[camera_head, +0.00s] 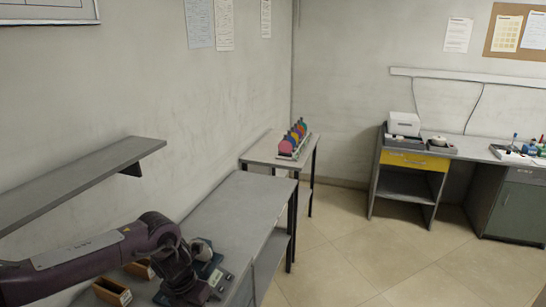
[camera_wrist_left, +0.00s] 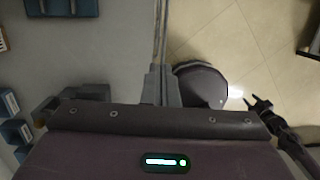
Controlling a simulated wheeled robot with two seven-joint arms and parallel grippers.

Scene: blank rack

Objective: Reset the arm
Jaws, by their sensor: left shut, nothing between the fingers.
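My left arm comes in from the left in the head view and bends down over the near end of the grey bench (camera_head: 238,215). Its fingertips cannot be made out there. In the left wrist view, my left gripper (camera_wrist_left: 160,82) is shut and empty, with its fingers together over the bench edge. A dark arm with a small forked end, seemingly my right gripper (camera_wrist_left: 260,104), shows at the right of the wrist view, over the floor. My right arm is not in the head view.
Small wooden boxes (camera_head: 112,291) and a blue-grey item with a whitish top (camera_head: 203,247) sit close to my left arm. A wall shelf (camera_head: 85,180) hangs above. A side table holds a rack of coloured pieces (camera_head: 293,140). The bench's far part and the floor (camera_head: 335,250) are clear.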

